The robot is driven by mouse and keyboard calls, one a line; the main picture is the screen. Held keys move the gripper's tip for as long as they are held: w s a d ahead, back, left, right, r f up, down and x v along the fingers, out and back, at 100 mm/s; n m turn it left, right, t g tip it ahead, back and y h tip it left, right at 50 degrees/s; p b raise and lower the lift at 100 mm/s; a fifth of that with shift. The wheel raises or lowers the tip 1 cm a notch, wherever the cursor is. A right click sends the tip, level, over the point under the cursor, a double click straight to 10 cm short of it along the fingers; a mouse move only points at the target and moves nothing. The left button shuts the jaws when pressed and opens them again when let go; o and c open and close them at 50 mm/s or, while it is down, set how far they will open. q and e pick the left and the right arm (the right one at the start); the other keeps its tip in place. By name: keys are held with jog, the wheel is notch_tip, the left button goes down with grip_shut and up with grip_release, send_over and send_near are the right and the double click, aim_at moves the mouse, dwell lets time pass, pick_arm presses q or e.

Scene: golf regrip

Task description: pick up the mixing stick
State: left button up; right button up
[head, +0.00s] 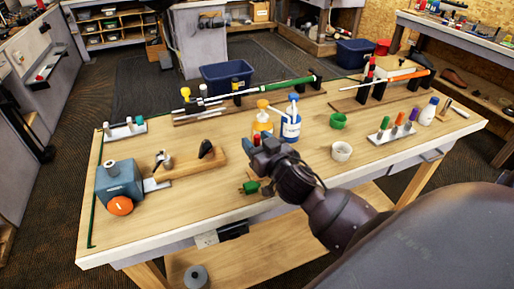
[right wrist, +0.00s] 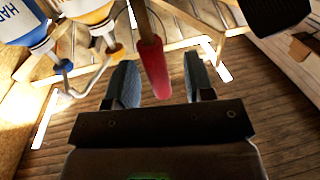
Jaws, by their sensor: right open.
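The mixing stick appears to be the thin stick with a red end (right wrist: 152,68) in the right wrist view. Its red end shows between the two fingers of my right gripper (right wrist: 160,84), with a gap on either side. I cannot tell how deep between the fingers it lies. In the head view my right gripper (head: 262,150) is low over the middle of the workbench, just in front of the orange-capped bottle (head: 262,122) and the blue-labelled bottle (head: 290,124). A small red bit (head: 256,139) shows at its fingers. My left gripper is not in view.
The workbench (head: 225,215) also holds a white cup (head: 342,151), a green cup (head: 338,121), a small green object (head: 249,187) by my gripper and a vise (head: 119,182). Golf shafts rest on stands behind the bottles.

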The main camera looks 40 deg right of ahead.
jog(key=shift+w, duration=0.9)
grip_shut()
jog(key=shift+r, duration=0.15)
